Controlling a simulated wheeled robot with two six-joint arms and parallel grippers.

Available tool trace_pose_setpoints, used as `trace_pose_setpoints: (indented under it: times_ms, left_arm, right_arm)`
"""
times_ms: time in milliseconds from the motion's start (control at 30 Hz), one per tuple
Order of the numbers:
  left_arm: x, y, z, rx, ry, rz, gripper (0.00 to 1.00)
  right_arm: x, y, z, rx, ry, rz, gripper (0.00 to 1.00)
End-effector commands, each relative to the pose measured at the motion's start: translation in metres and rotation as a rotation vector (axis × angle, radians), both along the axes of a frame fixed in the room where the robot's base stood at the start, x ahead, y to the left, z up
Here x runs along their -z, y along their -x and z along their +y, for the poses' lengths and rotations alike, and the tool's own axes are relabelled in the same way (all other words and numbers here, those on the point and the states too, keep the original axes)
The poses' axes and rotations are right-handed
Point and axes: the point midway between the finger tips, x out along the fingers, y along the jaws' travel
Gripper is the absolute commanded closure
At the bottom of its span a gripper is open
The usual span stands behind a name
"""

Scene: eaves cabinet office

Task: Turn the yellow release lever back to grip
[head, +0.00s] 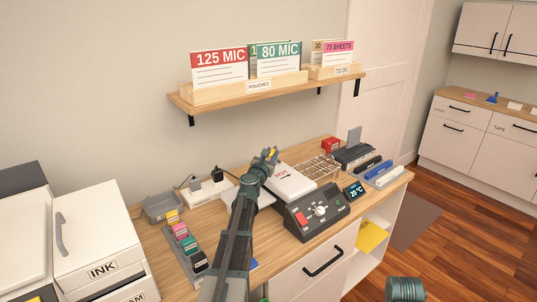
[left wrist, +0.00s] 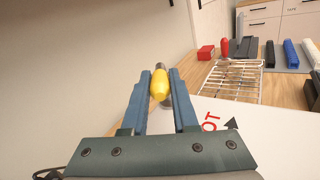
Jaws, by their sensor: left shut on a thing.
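The yellow release lever (left wrist: 160,84) shows between my left gripper's two fingers in the left wrist view. A small bit of yellow (head: 272,152) shows at the fingertips in the head view. My left gripper (left wrist: 160,80) is shut on the lever, with a finger on each side of it; in the head view the gripper (head: 269,157) is over the back left of the white laminator (head: 292,182) marked HOT. The lever's base is mostly hidden. My right gripper is not in view.
A dark control panel (head: 317,210) with a red switch and a knob is at the laminator's front. A wire rack (head: 318,167) stands to its right. Colored blocks (head: 186,238) sit in a holder at left. A shelf (head: 275,91) with pouch boxes hangs above.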

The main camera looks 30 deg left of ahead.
Motion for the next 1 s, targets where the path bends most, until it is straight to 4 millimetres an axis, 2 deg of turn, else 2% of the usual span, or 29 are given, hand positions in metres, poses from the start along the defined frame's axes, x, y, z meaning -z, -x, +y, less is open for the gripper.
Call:
trace_pose_setpoints:
  times_ms: [67,500,1000]
  left_arm:
    - [0.0,-0.001,-0.01,-0.068,-0.001,0.0,1.0]
    - [0.0,-0.018,-0.032,-0.484,0.0,0.001,1.0]
    - [0.0,-0.036,-0.044,-0.859,0.0,0.001,1.0]
  right_arm:
    - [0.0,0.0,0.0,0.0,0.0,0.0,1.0]
    - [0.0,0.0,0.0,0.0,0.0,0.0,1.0]
    - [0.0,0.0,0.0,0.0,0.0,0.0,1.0]
